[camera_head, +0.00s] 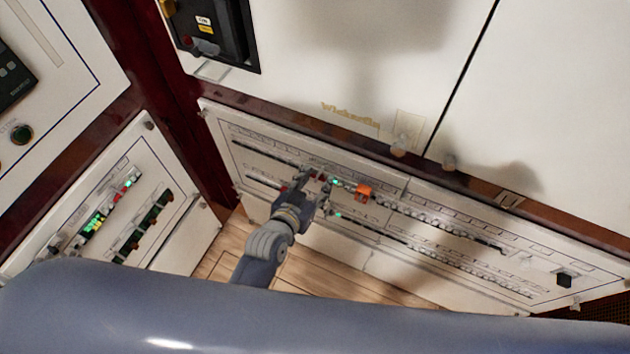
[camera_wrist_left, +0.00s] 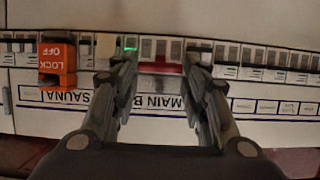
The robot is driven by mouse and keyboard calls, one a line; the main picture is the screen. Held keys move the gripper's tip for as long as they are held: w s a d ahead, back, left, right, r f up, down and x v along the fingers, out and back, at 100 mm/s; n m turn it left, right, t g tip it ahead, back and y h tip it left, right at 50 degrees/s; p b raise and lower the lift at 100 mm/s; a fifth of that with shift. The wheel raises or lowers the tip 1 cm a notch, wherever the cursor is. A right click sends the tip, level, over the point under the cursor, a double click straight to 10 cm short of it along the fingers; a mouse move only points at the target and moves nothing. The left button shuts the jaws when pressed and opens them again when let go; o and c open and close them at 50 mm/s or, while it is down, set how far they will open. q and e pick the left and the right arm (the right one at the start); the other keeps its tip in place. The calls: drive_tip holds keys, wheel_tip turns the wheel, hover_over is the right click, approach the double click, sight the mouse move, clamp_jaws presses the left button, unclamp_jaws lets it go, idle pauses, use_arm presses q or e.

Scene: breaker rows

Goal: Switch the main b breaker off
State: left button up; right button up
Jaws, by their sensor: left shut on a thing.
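The main b breaker (camera_wrist_left: 160,68) shows in the left wrist view as a wide switch with a red part, above an upside-down "MAIN B" label (camera_wrist_left: 166,102). The label is partly hidden by a finger. My left gripper (camera_wrist_left: 160,82) has one finger on each side of the breaker and is shut on it. In the head view, my left gripper (camera_head: 314,182) is at the upper breaker row of the low white panel (camera_head: 420,205), and it hides most of the breaker there. I cannot tell the lever's position. My right gripper is not in view.
An orange "LOCK OFF" block (camera_head: 363,192) sits on the same row, close to the gripper; it also shows in the left wrist view (camera_wrist_left: 57,62). Neighbouring breakers line both sides. A second row (camera_head: 420,248) runs below. Another breaker panel (camera_head: 110,215) stands at left.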

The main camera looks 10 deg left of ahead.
use_arm(q)
drive_tip(key=shift+s+a+f+t+h+b, duration=0.15)
drive_tip(key=shift+f+t+b, duration=0.3)
drive_tip(key=shift+b, duration=0.65)
drive_tip(key=shift+s+d+f+t+h+b, duration=0.15)
drive_tip(key=shift+f+t+b, duration=0.25)
drive_tip(key=shift+b, duration=0.65)
drive_tip(key=shift+a+r+t+b, duration=0.1)
drive_tip(key=shift+r+t+b, duration=0.15)
drive_tip(key=shift+t+b, duration=0.2)
drive_tip(key=o, duration=1)
drive_tip(key=shift+o, duration=0.2)
drive_tip(key=v, duration=1.2)
drive_tip(key=shift+w+a, duration=0.1)
